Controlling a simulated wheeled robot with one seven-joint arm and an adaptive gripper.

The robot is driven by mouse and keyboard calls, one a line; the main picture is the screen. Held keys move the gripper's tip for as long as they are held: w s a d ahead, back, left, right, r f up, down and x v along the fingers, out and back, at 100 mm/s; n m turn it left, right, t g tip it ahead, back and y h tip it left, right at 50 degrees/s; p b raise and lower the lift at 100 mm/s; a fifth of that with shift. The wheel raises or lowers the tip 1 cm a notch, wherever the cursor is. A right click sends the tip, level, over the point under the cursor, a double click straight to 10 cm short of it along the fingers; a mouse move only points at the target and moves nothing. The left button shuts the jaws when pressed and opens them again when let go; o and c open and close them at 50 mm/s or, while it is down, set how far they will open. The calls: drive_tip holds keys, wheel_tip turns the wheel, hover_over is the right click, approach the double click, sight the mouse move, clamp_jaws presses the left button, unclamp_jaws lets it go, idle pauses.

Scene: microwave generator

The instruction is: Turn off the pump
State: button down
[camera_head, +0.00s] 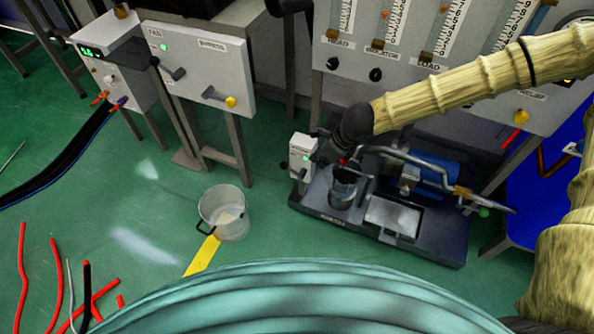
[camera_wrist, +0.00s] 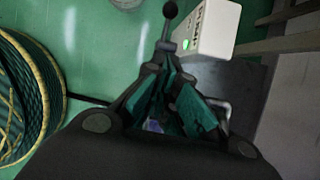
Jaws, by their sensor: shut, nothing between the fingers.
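The pump unit (camera_head: 430,237) stands on the floor in the head view, a dark base with a blue motor (camera_head: 432,172). A white switch box (camera_head: 302,157) with a lit green light stands at its left end. The box also shows at the top of the wrist view (camera_wrist: 213,27), its green light glowing. A dark lever with a ball end (camera_wrist: 170,10) sticks out beside it. My gripper (camera_head: 326,150) is just right of the box in the head view. In the wrist view my gripper (camera_wrist: 165,50) is shut and empty, its tips close to the lever; I cannot tell whether they touch.
A metal bucket (camera_head: 223,213) stands left of the pump. White control cabinets (camera_head: 205,65) with levers and a gauge panel (camera_head: 400,75) stand behind. Red rods (camera_head: 60,270) lie at lower left. A coiled hose (camera_wrist: 30,95) shows in the wrist view.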

idle(0.3)
drive_tip(key=b, duration=0.4)
approach(293, 171)
wheel_tip(293, 171, down, 4)
drive_tip(key=d, duration=0.1)
drive_tip(key=shift+w+a+f, duration=0.25)
drive_tip(key=shift+a+f, duration=0.35)
drive_tip(key=shift+a, duration=0.25)
drive_tip(key=shift+w+a+f+b, duration=0.2)
drive_tip(key=shift+w+a+b, duration=0.25)
drive_tip(key=shift+a, duration=0.25)
drive_tip(key=shift+r+p, duration=0.25)
drive_tip(key=shift+p, duration=0.4)
drive_tip(key=shift+a+f+h, duration=0.1)
drive_tip(key=shift+f+h, duration=0.05)
drive_tip(key=shift+h, duration=0.15)
